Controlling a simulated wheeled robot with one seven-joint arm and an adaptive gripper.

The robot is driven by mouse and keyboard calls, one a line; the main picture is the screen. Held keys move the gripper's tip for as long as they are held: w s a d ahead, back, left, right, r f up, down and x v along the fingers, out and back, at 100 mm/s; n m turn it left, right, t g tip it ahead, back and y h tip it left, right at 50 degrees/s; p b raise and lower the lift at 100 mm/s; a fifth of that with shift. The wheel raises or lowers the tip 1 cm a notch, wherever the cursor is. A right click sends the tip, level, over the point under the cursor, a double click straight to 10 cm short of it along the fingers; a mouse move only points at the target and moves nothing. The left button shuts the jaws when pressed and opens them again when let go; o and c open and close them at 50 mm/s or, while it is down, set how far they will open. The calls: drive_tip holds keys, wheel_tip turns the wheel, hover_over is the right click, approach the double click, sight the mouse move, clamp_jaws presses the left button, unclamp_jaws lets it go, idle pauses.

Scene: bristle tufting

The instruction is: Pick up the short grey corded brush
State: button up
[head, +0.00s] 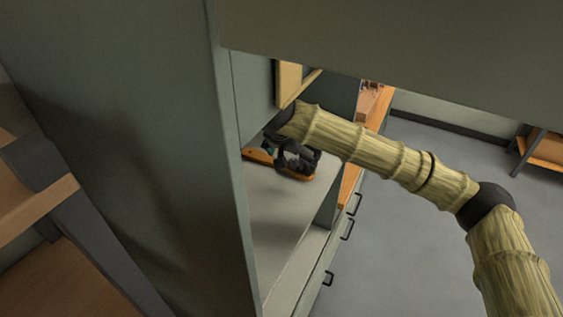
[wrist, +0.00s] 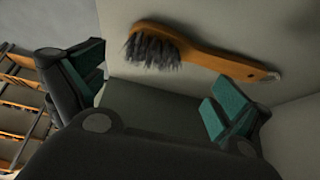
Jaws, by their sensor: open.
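A brush with an orange-brown wooden handle and grey bristles (wrist: 150,50) lies on a pale grey surface in the wrist view. Its bristle end is at the left and the handle runs right, with a small light bit at the tip that may be a cord. In the head view an orange strip of the brush (head: 257,156) shows, partly hidden behind my gripper (head: 292,158). In the wrist view my gripper (wrist: 158,88) is open, with teal pads left and right. Nothing is between the pads; the brush lies beyond them. I cannot tell how far apart they are.
The brush lies on a grey counter (head: 280,207) above drawers with dark handles (head: 329,278). A tall grey-green panel (head: 170,150) stands close at the left and another panel (head: 400,40) hangs above. A wooden frame (head: 289,82) is behind. The floor (head: 420,260) is open at right.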

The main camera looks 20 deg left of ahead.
sight(298, 161)
drive_tip(key=shift+w+d+f, duration=0.1)
drive_tip(key=shift+w+f, duration=0.15)
drive_tip(key=shift+f, duration=0.2)
drive_tip(key=shift+w+f+p, duration=0.1)
drive_tip(key=shift+p, duration=0.25)
drive_tip(key=shift+p+x, duration=1.2)
drive_tip(key=shift+x, duration=1.2)
drive_tip(key=shift+c, duration=0.4)
drive_tip(key=c, duration=1.3)
